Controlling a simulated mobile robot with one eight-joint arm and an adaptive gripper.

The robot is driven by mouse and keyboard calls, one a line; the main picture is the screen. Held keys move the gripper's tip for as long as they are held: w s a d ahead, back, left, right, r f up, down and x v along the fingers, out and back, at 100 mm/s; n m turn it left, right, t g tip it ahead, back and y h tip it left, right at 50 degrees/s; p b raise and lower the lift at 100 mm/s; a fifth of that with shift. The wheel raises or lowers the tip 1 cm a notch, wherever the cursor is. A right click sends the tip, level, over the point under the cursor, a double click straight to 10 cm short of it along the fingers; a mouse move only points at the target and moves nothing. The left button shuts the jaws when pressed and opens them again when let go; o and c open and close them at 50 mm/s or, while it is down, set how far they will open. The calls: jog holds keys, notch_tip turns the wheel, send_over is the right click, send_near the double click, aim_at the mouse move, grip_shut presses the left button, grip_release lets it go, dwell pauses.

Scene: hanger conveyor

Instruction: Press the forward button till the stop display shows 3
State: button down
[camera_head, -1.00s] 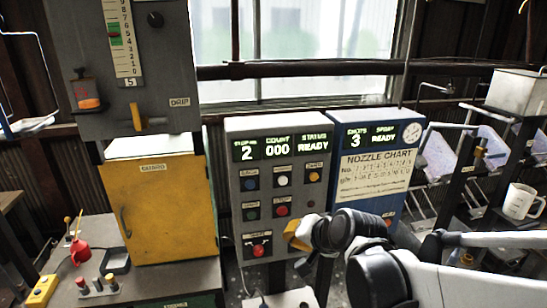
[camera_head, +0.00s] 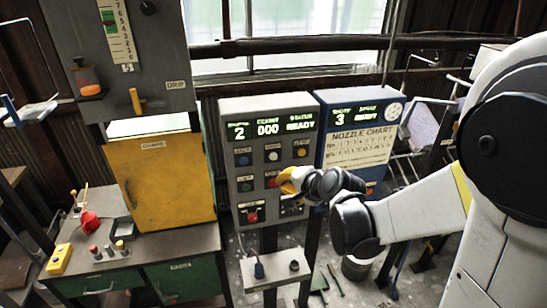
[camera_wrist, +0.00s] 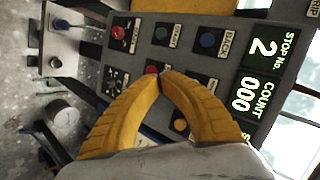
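The grey control panel (camera_head: 225,185) shows stop number 2, count 000 and status READY on its display (camera_head: 270,129). Its upper row has a blue button (camera_head: 243,160), a white button (camera_head: 273,156) and an orange button (camera_head: 301,152). Below are a green button (camera_head: 245,186) and a red button, seen in the wrist view (camera_wrist: 151,68). The blue button is labelled BACK in the wrist view (camera_wrist: 207,40); I cannot make out which is forward. My yellow gripper (camera_head: 284,182) is shut and empty, its fingertips (camera_wrist: 162,77) by the red button. Contact is unclear. My fingers hide the white button in the wrist view.
A blue nozzle chart box (camera_head: 360,145) stands right of the panel. A yellow cabinet (camera_head: 165,180) and a bench (camera_head: 185,238) are on the left. A small pedestal box (camera_head: 280,268) stands below the panel. A red knob (camera_head: 252,216) sits low on the panel.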

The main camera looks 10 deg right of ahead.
aim_at(274, 157)
jog(key=shift+w, duration=4.2)
jog(key=shift+w+b, duration=0.3)
jog(key=shift+w, duration=0.1)
